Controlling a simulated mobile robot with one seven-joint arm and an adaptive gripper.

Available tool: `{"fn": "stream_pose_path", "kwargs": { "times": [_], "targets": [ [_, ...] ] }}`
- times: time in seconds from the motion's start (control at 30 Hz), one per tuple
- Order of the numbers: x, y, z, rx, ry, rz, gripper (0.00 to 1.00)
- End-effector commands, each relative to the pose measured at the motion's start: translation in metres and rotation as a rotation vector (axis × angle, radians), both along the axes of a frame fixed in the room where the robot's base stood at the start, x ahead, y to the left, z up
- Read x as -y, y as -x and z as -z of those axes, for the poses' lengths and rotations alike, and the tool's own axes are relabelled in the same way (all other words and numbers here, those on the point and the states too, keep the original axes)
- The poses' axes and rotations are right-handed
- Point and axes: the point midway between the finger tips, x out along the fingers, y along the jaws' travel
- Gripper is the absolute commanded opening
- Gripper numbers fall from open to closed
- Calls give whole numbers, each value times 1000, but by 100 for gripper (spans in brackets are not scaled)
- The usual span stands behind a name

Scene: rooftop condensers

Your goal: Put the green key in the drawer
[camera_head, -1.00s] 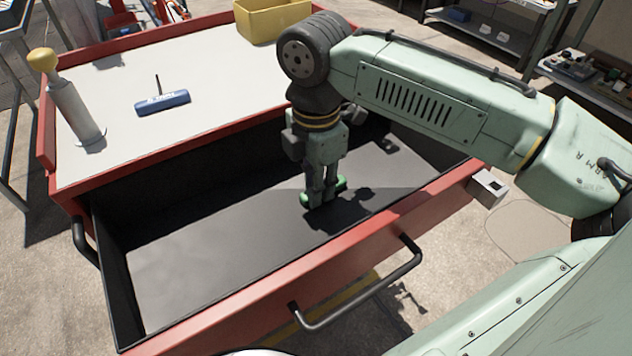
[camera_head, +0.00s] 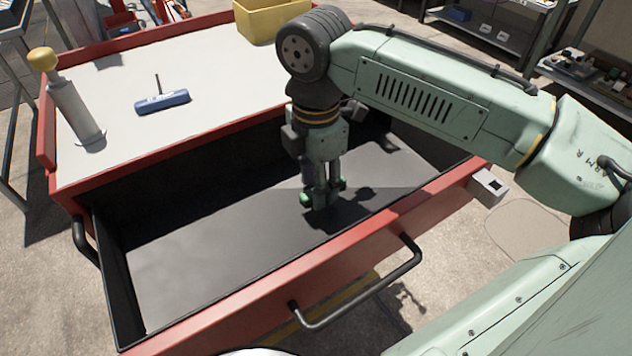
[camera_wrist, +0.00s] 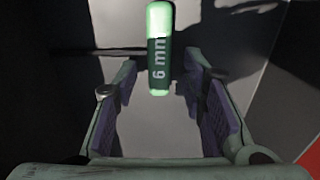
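The green key (camera_wrist: 158,50), a short bar marked "6 mm" with a bright green end, shows in the wrist view between my fingertips, with a gap on either side. In the head view, parts of the green key (camera_head: 305,199) show beside my fingers, low over the drawer floor; my fingers hide its middle. The drawer (camera_head: 215,255) is pulled open, with a dark floor and a red front. My gripper (camera_head: 321,192) points down inside the drawer, around the key. Its fingers (camera_wrist: 160,78) are apart in the wrist view.
The cabinet's pale top (camera_head: 215,80) behind the drawer carries a blue tool (camera_head: 162,102), a grey cylinder with a yellow knob (camera_head: 75,108) and a yellow bin (camera_head: 270,18). The drawer's red front wall (camera_head: 270,290) has a black handle (camera_head: 365,300). The drawer's left part is clear.

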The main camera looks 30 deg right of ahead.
Motion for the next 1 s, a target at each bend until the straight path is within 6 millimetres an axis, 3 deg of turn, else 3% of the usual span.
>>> {"fn": "stream_pose_path", "kwargs": {
  "times": [0.3,0.5,0.7,1.0],
  "targets": [
    [-1,-1,-68,5,-5,-3,38],
    [-1,-1,-101,3,-4,-2,38],
    [-1,0,-114,2,-3,-2,38],
    [-1,0,-115,2,-3,-1,38]
  ]
}}
